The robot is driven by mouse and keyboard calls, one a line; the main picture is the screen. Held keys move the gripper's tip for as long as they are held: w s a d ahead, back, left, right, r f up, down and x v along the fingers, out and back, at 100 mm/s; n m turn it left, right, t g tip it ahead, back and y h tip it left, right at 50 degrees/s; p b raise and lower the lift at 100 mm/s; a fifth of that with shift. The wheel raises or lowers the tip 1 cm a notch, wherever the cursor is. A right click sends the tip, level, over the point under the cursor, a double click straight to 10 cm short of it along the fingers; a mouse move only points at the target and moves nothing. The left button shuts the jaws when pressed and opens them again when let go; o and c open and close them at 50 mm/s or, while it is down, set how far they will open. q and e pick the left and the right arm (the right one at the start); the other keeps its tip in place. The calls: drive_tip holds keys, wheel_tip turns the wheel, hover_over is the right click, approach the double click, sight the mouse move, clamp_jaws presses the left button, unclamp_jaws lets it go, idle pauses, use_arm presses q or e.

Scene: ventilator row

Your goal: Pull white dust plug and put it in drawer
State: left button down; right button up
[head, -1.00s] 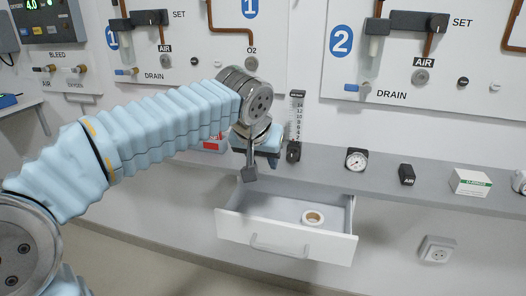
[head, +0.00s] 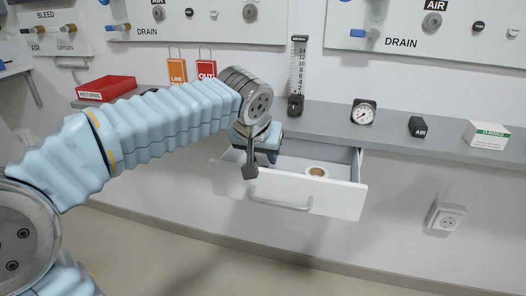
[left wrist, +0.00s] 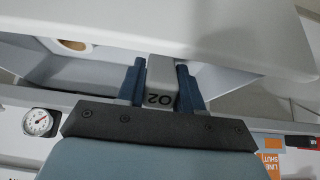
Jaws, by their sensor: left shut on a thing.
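My left gripper (head: 256,158) is at the left part of the open drawer, near its white front (head: 300,198). In the left wrist view its two blue fingers (left wrist: 160,85) are shut on a pale grey-white plug (left wrist: 161,75) marked O2, seen upside down. In the head view the plug is hard to make out behind the gripper. The drawer front also shows in the left wrist view (left wrist: 215,28), close to the fingertips. I cannot tell whether the plug is below the drawer rim. My right gripper is not in view.
A tape roll (head: 317,172) lies in the drawer, right of the gripper. On the grey shelf (head: 335,118) above stand a gauge (head: 363,112), a black AIR block (head: 418,127) and a white-green box (head: 487,135). A red tray (head: 107,88) is at the left.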

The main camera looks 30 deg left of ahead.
use_arm(q)
drive_tip(key=shift+f, duration=0.4)
drive_tip(key=c, duration=0.7)
unclamp_jaws()
drive_tip(key=shift+o, duration=0.2)
drive_tip(key=shift+r, duration=0.1)
drive_tip(key=p+v, duration=0.2)
drive_tip(key=v, duration=1.1)
drive_tip(key=shift+s+r, duration=0.2)
drive_tip(key=shift+r, duration=0.15)
drive_tip(key=shift+d, duration=0.1)
